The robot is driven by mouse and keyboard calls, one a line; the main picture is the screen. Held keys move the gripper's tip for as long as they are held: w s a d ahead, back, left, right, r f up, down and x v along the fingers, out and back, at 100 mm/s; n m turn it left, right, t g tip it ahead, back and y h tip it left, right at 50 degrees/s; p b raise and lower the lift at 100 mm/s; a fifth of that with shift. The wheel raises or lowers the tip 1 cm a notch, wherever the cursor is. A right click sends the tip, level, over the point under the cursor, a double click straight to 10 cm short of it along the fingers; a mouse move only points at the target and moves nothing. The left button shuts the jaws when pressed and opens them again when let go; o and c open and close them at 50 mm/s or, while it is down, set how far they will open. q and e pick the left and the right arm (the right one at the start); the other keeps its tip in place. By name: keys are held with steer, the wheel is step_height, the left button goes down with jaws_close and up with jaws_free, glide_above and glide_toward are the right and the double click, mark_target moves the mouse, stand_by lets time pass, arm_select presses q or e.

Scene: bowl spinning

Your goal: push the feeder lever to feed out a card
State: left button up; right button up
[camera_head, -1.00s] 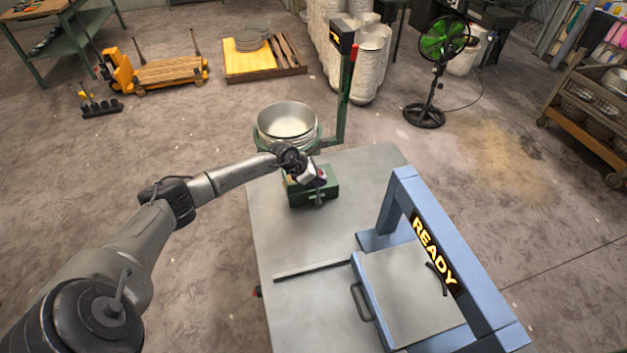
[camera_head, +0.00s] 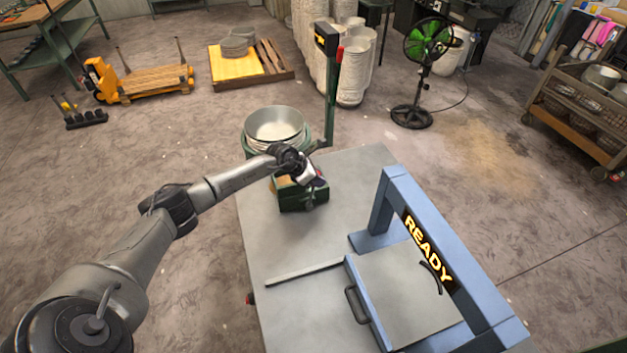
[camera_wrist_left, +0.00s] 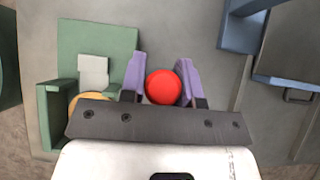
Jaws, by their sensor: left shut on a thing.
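The green feeder box (camera_head: 302,197) stands near the far left part of the grey table, with a tan patch (camera_head: 283,183) showing at its left top. My left gripper (camera_head: 318,182) is over the box's right side. In the left wrist view, its purple fingers (camera_wrist_left: 162,84) are closed around a red ball knob (camera_wrist_left: 163,87), which I take for the lever's knob. The green box also shows in that view (camera_wrist_left: 105,40), left of the fingers, with a rounded tan piece (camera_wrist_left: 86,101) partly hidden by the gripper's plate. The lever's shaft is hidden. My right gripper is out of view.
A blue press frame (camera_head: 440,230) with a lit READY sign (camera_head: 427,250) stands at the table's right. A stack of metal bowls (camera_head: 274,127) is behind the box, beside a green post (camera_head: 331,95). The table (camera_head: 285,245) in front of the box is clear.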

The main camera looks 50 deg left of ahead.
arm_select(q)
steer(key=shift+d, duration=0.1)
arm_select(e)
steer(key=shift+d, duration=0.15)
arm_select(q)
steer(key=shift+w, duration=0.1)
arm_select(e)
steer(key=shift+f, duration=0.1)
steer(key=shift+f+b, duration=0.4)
steer(key=shift+b, duration=0.05)
arm_select(q)
steer(key=shift+w+d+f+b, duration=0.25)
steer(key=shift+w+b, duration=0.1)
steer(key=shift+w, duration=0.3)
steer(key=shift+w+d+f+b, duration=0.2)
steer(key=shift+w+b, duration=0.15)
steer(key=shift+w, duration=0.25)
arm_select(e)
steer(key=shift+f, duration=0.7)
arm_select(q)
steer(key=shift+r, duration=0.15)
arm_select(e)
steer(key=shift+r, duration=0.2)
